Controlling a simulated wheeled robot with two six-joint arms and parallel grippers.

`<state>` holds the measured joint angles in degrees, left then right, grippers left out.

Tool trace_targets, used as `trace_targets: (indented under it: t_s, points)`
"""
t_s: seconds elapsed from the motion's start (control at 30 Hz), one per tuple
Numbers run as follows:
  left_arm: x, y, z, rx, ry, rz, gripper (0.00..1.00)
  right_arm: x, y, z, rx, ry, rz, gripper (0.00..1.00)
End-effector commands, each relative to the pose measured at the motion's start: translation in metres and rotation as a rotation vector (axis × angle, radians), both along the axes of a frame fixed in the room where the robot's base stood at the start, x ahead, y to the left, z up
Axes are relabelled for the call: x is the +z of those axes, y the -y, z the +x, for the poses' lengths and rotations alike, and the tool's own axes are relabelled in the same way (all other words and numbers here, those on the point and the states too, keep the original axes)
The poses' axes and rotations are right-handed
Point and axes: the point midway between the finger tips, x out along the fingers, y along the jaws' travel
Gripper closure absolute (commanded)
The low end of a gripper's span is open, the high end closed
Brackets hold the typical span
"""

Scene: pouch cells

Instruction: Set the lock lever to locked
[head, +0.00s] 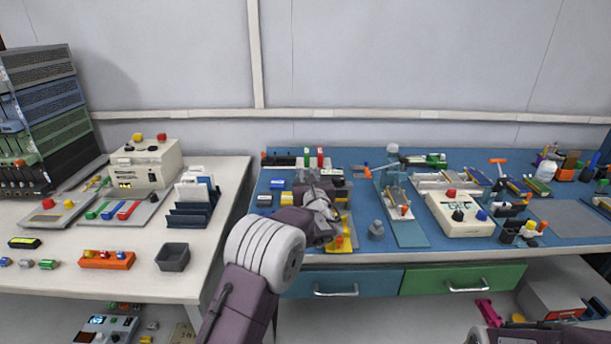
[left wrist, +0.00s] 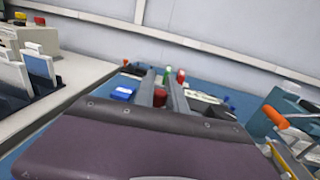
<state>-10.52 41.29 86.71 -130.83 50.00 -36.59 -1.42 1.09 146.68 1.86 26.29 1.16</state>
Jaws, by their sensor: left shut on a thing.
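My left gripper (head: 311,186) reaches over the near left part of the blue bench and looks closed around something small. In the left wrist view its two dark fingers (left wrist: 163,82) stand on either side of a dark red piece (left wrist: 160,97). I cannot tell whether this piece is the lock lever, and the lever's position cannot be read. A green post (head: 306,156) and a red post (head: 320,156) stand upright behind the fingers. The gripper and arm hide much of the fixture below. My right gripper is not in view.
A blue block (left wrist: 122,94) lies left of the fingers. A white control box (head: 459,212) is farther right. The bench's front edge is near.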

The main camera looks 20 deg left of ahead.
Motion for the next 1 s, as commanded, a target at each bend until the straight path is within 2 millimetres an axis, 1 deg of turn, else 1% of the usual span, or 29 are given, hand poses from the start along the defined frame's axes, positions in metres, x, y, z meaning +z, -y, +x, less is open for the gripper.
trace_targets:
  t_s: [0.03, 0.3, 0.33, 0.37, 0.4, 0.67, 0.77, 0.87, 1.0]
  points:
    - [0.003, 0.005, 0.001, -0.011, 0.003, 0.003, 1.00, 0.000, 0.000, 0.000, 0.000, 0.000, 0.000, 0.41]
    - [0.003, 0.005, 0.001, -0.012, 0.004, 0.003, 1.00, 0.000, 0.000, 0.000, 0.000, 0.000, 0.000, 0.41]
    - [0.003, 0.005, 0.001, -0.012, 0.004, 0.003, 0.76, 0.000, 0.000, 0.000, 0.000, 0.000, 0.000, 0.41]
    - [0.003, 0.005, 0.001, -0.012, 0.004, 0.003, 0.67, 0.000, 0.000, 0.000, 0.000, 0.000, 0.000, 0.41]
    - [0.003, 0.005, 0.001, -0.011, 0.004, 0.003, 0.62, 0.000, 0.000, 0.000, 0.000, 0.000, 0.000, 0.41]
    - [0.001, 0.002, 0.000, -0.005, 0.001, 0.002, 0.62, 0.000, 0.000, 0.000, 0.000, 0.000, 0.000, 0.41]
    - [0.001, 0.005, -0.004, -0.006, 0.001, 0.001, 0.62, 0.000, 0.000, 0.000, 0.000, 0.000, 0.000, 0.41]
    - [0.001, 0.011, -0.015, -0.007, 0.001, 0.000, 0.62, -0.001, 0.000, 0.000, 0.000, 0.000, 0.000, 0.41]
    - [0.001, 0.022, -0.039, -0.008, 0.001, 0.000, 0.62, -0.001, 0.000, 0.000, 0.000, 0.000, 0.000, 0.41]
